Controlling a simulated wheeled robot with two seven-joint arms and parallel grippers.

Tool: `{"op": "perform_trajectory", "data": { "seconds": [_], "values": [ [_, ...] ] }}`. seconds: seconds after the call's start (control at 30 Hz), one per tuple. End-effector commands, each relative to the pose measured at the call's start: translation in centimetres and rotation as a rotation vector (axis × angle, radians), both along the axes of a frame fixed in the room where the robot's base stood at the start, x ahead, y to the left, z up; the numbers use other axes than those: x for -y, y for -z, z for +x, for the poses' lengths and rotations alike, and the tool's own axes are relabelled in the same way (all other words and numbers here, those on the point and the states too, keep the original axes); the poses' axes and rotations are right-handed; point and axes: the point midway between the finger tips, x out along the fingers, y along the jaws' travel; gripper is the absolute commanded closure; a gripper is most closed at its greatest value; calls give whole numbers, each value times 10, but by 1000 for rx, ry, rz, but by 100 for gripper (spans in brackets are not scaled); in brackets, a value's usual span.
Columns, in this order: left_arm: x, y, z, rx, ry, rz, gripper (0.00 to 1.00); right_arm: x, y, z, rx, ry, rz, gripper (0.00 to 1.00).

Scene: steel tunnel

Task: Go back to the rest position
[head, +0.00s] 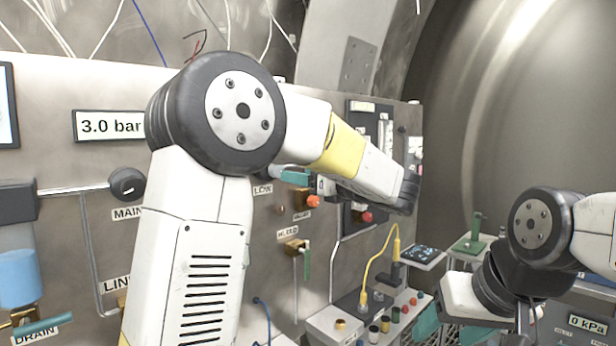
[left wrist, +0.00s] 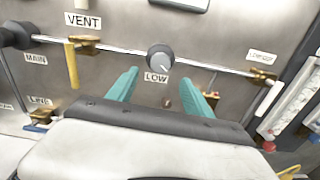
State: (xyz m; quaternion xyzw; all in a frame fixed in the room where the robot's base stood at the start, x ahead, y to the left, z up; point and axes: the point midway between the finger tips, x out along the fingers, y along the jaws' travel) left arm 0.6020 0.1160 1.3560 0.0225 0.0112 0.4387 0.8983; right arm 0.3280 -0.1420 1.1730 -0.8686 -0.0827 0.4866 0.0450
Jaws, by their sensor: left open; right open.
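My left gripper (left wrist: 162,82) is open in the left wrist view, its two teal fingers apart on either side of the LOW label (left wrist: 156,77). It faces the steel panel (left wrist: 225,45), just below a grey round knob (left wrist: 160,58), with nothing between the fingers. In the head view my left arm crosses the middle and hides much of the panel; only part of the left gripper's teal fingers (head: 284,175) shows near the LOW label. My right gripper (head: 455,332) is low at the right, open, with teal fingers partly cut off by the frame edge.
A yellow-handled valve (left wrist: 72,65) and a pipe run beside the left gripper. A bench (head: 345,325) with coloured knobs and a yellow cable (head: 378,262) stands below the panel. A small dark tray (head: 423,254) and a green device (head: 472,240) lie near my right arm.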

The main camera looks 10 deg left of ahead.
Motion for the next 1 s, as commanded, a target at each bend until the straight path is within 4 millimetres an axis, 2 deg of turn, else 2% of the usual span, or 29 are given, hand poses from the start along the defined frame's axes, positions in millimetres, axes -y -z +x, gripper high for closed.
{"op": "perform_trajectory", "data": {
  "seconds": [0.17, 0.27, 0.3, 0.37, 0.47, 0.57, 0.6, 0.67, 0.7, 0.8, 0.9, 1.0],
  "values": [
    [-2, 1, -1, 0, -2, -9, 41, 0, 0, 0, 0, 0, 0, 41],
    [-20, 9, -10, 0, -26, -87, 41, 0, 0, 0, 0, 0, 0, 41],
    [-33, 17, -17, 1, -44, -153, 41, 0, 0, 0, 0, 0, 0, 41],
    [-57, 33, -35, 11, -87, -289, 41, 0, 0, 0, 0, 0, 0, 41],
    [-95, 73, -81, 58, -203, -607, 41, 0, 0, 0, 0, 0, 0, 41],
    [-112, 116, -134, 149, -361, -959, 41, 0, 0, 0, 0, 0, 0, 41],
    [-112, 131, -154, 196, -431, -1098, 41, 0, 0, 0, 0, 0, 0, 41],
    [-108, 150, -183, 279, -547, -1305, 41, 0, 0, 0, 0, 0, 0, 41],
    [-101, 162, -201, 342, -631, -1440, 41, 0, 0, 0, 0, 0, 0, 41],
    [-79, 180, -237, 513, -843, -1755, 41, 0, 0, 0, 0, 0, 0, 41],
    [-56, 186, -258, 676, -1044, -2007, 41, 0, 0, 0, 0, 0, 0, 41],
    [-40, 186, -269, 803, -1200, -2182, 41, 0, 0, 0, 0, 0, 0, 41]
  ]
}}
